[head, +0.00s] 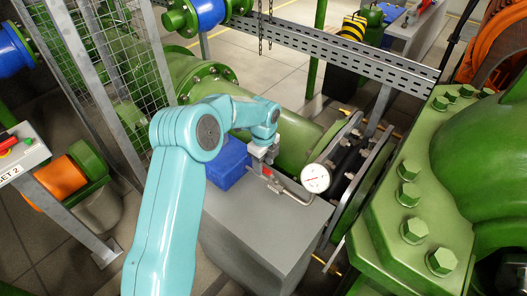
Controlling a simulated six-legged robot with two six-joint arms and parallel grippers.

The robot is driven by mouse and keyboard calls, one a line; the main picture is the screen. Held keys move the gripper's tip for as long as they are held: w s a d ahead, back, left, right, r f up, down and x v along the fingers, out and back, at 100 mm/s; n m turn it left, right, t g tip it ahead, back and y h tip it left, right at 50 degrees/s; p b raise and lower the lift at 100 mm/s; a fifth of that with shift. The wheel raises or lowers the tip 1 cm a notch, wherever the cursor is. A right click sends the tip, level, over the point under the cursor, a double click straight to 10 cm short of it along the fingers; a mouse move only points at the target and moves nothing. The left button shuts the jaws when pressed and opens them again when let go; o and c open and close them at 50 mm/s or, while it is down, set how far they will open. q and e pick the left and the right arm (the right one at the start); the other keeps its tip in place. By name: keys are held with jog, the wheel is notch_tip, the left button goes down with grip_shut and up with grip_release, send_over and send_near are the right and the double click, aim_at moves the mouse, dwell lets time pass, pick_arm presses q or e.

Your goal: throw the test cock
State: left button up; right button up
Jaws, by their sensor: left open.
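The test cock (280,186) appears as a small metal fitting with a bit of red on it. It sits on thin bent pipework beside a round white pressure gauge (315,178), above a grey block. My left arm reaches in from the bottom, and its gripper (264,157) is open just above and left of the cock. The fingers are close to the red part; I cannot tell whether they touch it. The wrist hides some of the fitting behind it. My right gripper does not show.
A blue box (229,160) stands left of the fitting, on or behind the grey block (255,228). A large green flanged casing with bolts (412,230) fills the right. A slotted metal rail (330,50) crosses behind. A mesh guard (112,50) stands left.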

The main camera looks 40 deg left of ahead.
pick_arm(q)
notch_tip(320, 180, up, 16)
jog(key=b, duration=0.1)
jog(key=shift+s+f, duration=0.1)
jog(key=shift+s, duration=0.05)
dwell(0.6)
